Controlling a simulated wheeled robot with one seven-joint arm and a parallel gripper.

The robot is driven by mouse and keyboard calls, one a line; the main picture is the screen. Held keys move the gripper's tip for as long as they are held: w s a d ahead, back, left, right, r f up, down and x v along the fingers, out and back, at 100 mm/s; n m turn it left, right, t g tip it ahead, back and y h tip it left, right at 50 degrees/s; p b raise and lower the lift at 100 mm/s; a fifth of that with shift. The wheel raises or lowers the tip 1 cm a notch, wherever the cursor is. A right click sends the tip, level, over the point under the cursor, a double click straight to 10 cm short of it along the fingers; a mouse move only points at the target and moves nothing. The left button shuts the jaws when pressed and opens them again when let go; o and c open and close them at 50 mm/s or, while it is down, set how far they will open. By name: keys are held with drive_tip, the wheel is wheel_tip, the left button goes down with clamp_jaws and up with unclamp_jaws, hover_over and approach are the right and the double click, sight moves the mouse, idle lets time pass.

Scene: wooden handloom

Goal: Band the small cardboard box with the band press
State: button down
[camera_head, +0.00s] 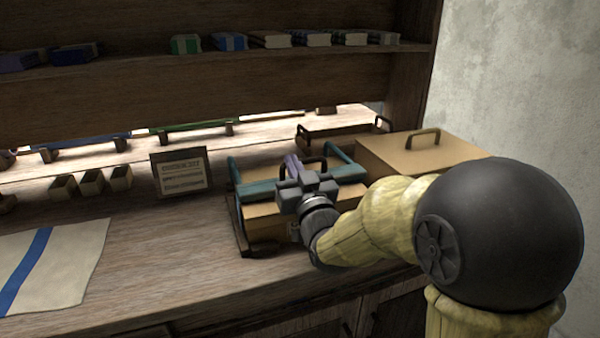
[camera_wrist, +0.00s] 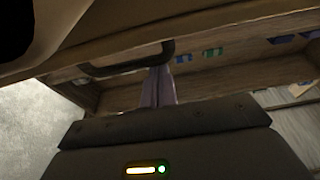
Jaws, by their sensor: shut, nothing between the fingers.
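My gripper (camera_head: 292,160) is at the middle of the bench, its purple fingers together and empty. In the wrist view the fingers (camera_wrist: 158,88) are shut beside a dark handle (camera_wrist: 128,64); I cannot tell if they touch it. What looks like the band press (camera_head: 258,187) has teal bars and stands around and behind my gripper. A cardboard box (camera_head: 264,229) sits low within it, partly hidden by the bars and my gripper. I cannot see a band on it clearly. A dark base with a side handle (camera_head: 243,238) lies under the box.
A larger cardboard box (camera_head: 424,155) with a dark handle stands to the right, behind my arm. Another handled box (camera_head: 345,139) is behind the press. A small sign (camera_head: 183,174) stands to the left. The bench front at left holds a striped cloth (camera_head: 50,265).

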drive_tip(key=shift+s+f+g, duration=0.1)
drive_tip(key=shift+f+g, duration=0.3)
drive_tip(key=shift+f, duration=0.9)
wheel_tip(320, 180, up, 7)
drive_tip(key=p, duration=0.2)
drive_tip(key=s+d+f+t, duration=0.1)
drive_tip(key=s+d+f, duration=0.2)
drive_tip(key=s, duration=0.6)
drive_tip(key=shift+d+f+b, duration=0.15)
drive_tip(key=shift+f+b, duration=0.2)
drive_tip(key=shift+f, duration=0.05)
drive_tip(key=shift+w, duration=0.1)
